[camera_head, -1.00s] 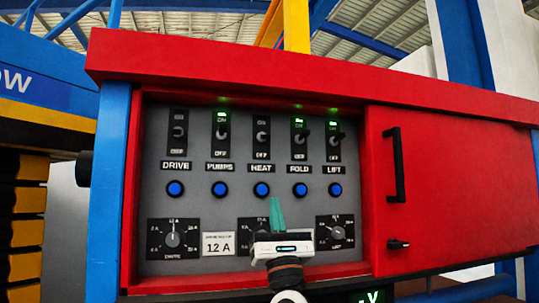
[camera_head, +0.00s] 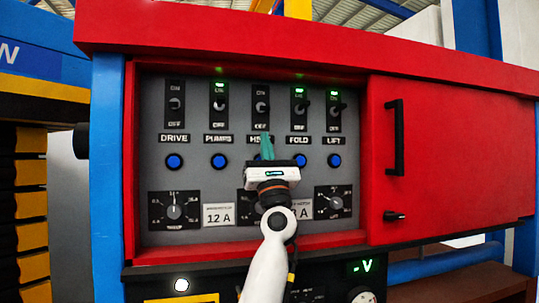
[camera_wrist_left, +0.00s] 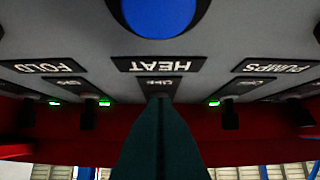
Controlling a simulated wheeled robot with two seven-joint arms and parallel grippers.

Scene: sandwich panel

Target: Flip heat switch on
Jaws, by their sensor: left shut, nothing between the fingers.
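The heat switch (camera_head: 261,104) is a small dark toggle on a black plate, third from left in the top row of the grey panel (camera_head: 200,183). No green light shows above it. My left gripper (camera_head: 266,148) has teal fingers pressed together, empty, just below this switch and covering part of the HEAT label in the head view. In the left wrist view, upside down, the shut fingers (camera_wrist_left: 159,125) point at the heat plate below the HEAT label (camera_wrist_left: 160,65). They hide the heat toggle there. Whether they touch it I cannot tell. My right gripper is not in view.
The pumps switch (camera_head: 219,104) and fold switch (camera_head: 300,104) flank it, with green lights lit, as has the lift switch (camera_head: 335,106). The drive switch (camera_head: 176,104) is unlit. Blue buttons (camera_head: 219,161) and dials lie below. A red hood (camera_head: 250,45) overhangs the panel.

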